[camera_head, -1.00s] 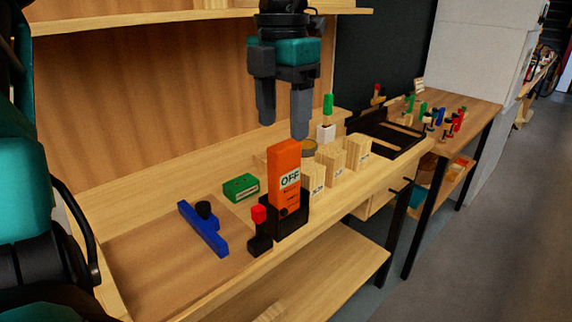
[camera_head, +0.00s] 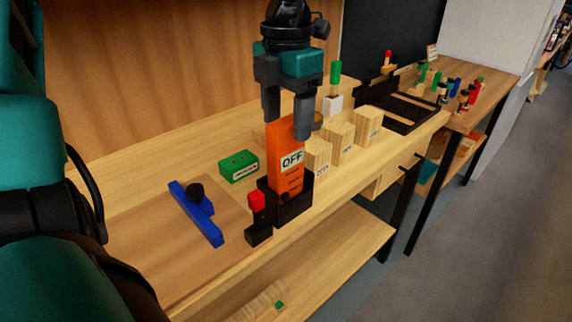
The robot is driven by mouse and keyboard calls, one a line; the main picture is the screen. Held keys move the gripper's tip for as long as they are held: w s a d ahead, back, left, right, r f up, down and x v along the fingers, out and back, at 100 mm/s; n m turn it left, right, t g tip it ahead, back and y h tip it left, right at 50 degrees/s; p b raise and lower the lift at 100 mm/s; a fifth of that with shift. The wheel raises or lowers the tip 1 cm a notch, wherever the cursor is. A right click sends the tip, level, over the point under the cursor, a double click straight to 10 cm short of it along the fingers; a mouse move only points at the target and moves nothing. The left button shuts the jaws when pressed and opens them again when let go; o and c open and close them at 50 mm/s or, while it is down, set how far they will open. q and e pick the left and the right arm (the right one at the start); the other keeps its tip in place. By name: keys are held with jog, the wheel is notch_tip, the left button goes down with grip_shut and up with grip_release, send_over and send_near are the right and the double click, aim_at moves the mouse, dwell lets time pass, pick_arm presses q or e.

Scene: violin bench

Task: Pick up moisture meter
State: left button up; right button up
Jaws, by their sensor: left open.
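The moisture meter (camera_head: 288,165) is an orange upright block with a label reading OFF. It stands in a black holder (camera_head: 294,206) near the front edge of the bench. My left gripper (camera_head: 288,118) points down from above with its two dark fingers apart. The fingertips are at the height of the meter's top, one at each side of it in this view. I cannot tell whether they touch it. The meter's lower end is hidden in the holder. My right gripper is not in view.
A black piece with a red top (camera_head: 257,204) stands left of the holder. A blue tool (camera_head: 196,213) and a green box (camera_head: 239,166) lie further left. Several wooden blocks (camera_head: 340,142) stand close on the right. A black tray (camera_head: 405,112) is beyond.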

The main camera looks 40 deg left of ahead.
aim_at(286, 142)
pick_arm(q)
notch_tip(286, 142, down, 5)
jog(key=shift+a+f, duration=0.1)
jog(key=shift+f, duration=0.05)
jog(key=shift+w, duration=0.1)
grip_shut()
dwell(0.6)
